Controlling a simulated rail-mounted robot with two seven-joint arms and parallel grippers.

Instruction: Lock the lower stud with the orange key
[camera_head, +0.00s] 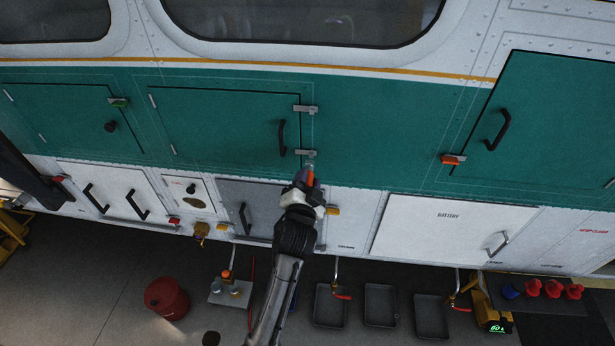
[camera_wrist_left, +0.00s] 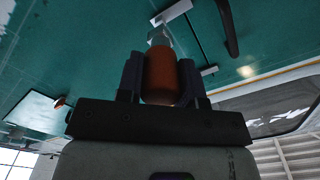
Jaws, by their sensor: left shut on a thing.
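The orange key (camera_head: 310,177) is held in my left gripper (camera_head: 305,183), which is shut on its orange handle. The wrist view shows the handle (camera_wrist_left: 160,77) between both fingers, with a pale metal tip pointing at the green panel. The lower stud's grey plate (camera_head: 306,152) sits at the lower right corner of the green door (camera_head: 225,125). The key tip is just below that plate in the head view; whether they touch cannot be told. A similar grey plate (camera_head: 305,109) is at the door's upper right corner. My right gripper is not in view.
A black door handle (camera_head: 282,136) stands out left of the plates. Below are a grey panel (camera_head: 262,208) and a white battery panel (camera_head: 450,228). A red bucket (camera_head: 166,298) and several dark trays (camera_head: 330,306) are on the floor. The green skin to the right is clear.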

